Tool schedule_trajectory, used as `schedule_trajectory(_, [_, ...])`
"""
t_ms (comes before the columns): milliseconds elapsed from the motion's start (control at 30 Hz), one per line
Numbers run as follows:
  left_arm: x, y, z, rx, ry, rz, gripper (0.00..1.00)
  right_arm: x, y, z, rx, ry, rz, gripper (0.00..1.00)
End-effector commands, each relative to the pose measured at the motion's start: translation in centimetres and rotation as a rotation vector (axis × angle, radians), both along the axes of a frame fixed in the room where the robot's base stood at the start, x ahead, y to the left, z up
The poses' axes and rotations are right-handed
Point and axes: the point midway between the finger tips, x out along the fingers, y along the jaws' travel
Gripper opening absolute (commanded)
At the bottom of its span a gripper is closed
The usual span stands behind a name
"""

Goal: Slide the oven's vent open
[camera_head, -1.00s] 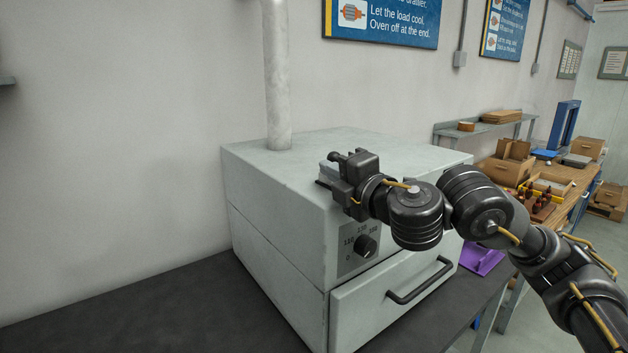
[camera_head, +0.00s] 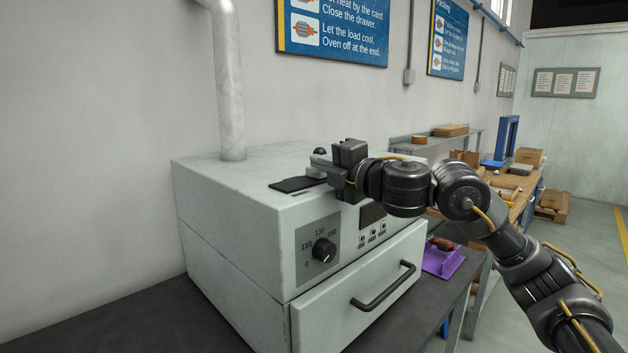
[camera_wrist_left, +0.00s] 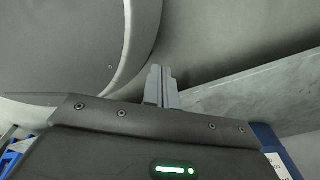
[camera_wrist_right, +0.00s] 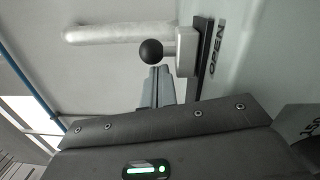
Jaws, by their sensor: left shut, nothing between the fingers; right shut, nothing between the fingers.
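The pale grey oven (camera_head: 240,225) stands on a dark bench against the wall. Its vent has a dark plate (camera_head: 298,184) on top, bare to the left of my right gripper (camera_head: 328,160). In the right wrist view, the vent's grey slider block (camera_wrist_right: 187,50) with a black ball knob (camera_wrist_right: 151,51) sits on the dark plate beside the word OPEN. My right gripper's fingers (camera_wrist_right: 158,85) are shut and empty, close to the knob and block; I cannot tell whether they touch. My left gripper (camera_wrist_left: 160,85) is shut and empty, outside the head view.
A vent pipe (camera_head: 228,90) rises from the oven's back. The drawer handle (camera_head: 383,287) and temperature dial (camera_head: 323,250) are on its front. A purple tray (camera_head: 442,261) lies to its right. Beyond are a workbench with boxes and a wall shelf (camera_head: 437,136).

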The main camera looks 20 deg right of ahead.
Motion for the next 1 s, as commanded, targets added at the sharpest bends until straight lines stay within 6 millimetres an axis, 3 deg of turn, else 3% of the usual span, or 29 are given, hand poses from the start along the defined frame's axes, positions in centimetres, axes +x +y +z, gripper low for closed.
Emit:
schedule_trajectory(467, [-1.3,0.1,-0.1,0.002,0.017,0.000,0.00,0.1,-0.7,0.1,0.000,-0.001,-0.005,0.00])
schedule_trajectory(667, [-1.0,0.1,0.5,0.001,0.013,0.000,0.00,-0.7,1.8,-0.1,-0.001,-0.002,0.011,0.00])
schedule_trajectory(767, [-0.8,0.1,1.0,0.001,0.010,0.000,0.00,-1.4,4.1,-0.4,-0.002,-0.004,0.024,0.00])
schedule_trajectory(1000, [-0.8,0.1,0.4,0.001,0.010,0.000,0.00,-6.4,1.2,-0.8,-0.006,-0.008,0.016,0.00])
